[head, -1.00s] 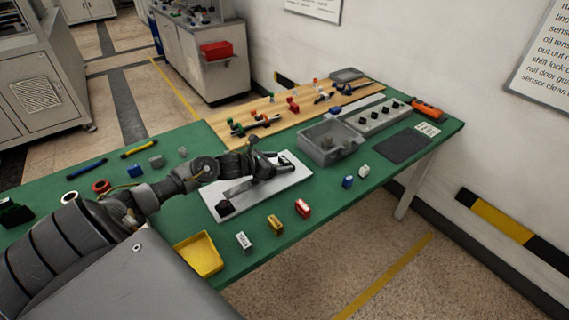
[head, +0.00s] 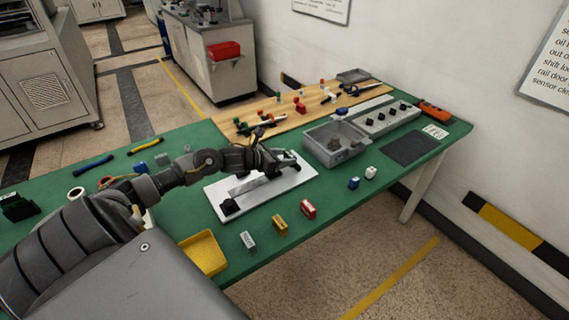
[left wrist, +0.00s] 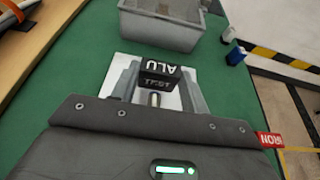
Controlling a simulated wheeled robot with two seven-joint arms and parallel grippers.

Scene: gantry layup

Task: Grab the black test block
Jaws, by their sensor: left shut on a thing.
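The black test block (left wrist: 159,80), with "TEST" lettered on it, sits between the fingers of my left gripper (left wrist: 160,70) in the left wrist view. The gripper is shut on it. In the head view my left gripper (head: 286,161) is over the right part of a light metal plate (head: 288,184); the block is largely hidden there by the fingers. I cannot tell whether the block touches the plate. My right gripper is not in view.
A grey bin (head: 335,145) stands just beyond the plate. A red block (head: 308,209), a yellow block (head: 280,225) and a grey block (head: 249,241) lie along the near edge, beside a yellow tray (head: 204,252). A blue block (head: 353,183) and a white one (head: 371,172) lie rightward.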

